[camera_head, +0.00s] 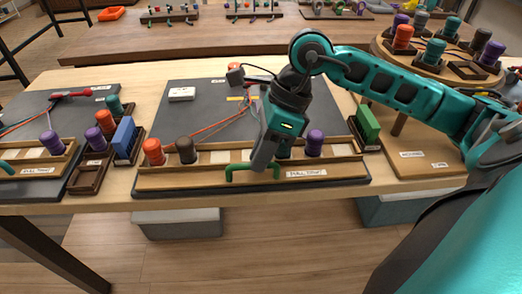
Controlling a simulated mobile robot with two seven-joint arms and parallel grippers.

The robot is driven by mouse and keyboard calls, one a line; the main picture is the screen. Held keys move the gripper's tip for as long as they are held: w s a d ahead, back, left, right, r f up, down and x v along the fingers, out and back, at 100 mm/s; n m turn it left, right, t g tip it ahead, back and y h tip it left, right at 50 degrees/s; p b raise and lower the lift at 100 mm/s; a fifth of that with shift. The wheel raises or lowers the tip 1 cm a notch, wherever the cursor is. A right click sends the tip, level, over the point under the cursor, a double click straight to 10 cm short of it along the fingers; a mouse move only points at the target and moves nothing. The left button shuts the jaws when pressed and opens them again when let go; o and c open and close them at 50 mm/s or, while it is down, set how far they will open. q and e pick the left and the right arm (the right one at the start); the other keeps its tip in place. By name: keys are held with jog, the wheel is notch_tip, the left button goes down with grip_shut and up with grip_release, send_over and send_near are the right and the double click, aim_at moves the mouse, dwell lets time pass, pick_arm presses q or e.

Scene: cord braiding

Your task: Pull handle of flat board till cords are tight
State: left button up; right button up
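The flat board (332,171) is a long wooden tray with a "PULL TIGHT" label, along the front of the middle dark mat (208,97). A green handle (238,166) sticks up at its front middle. On the board stand an orange spool (153,151), a brown spool (187,150) and a purple spool (314,143); another is mostly hidden behind my gripper. Coloured cords (212,128) run from the spools back to a clamp near the mat's rear. My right gripper (262,165) points down at the handle, overlapping its right part; its finger gap is hidden. My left gripper is not seen.
A similar station with a wooden tray (38,163) is on the left. A blue block (125,138) and a green block (368,123) stand beside the middle mat. A round stand (399,63) with several spools is at back right. The table's front edge is clear.

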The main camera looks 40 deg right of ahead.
jog(key=o, duration=0.5)
jog(key=shift+s+a, duration=0.15)
jog(key=shift+s, duration=0.1)
jog(key=shift+c, duration=0.2)
jog(key=shift+w+r, duration=0.1)
jog(key=shift+r, duration=0.15)
pick_arm(q)
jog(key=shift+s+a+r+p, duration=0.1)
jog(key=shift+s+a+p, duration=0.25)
jog(key=shift+p, duration=0.4)
pick_arm(e)
jog(key=v, duration=1.2)
jog(key=shift+d+r, duration=0.15)
jog(key=shift+d, duration=0.05)
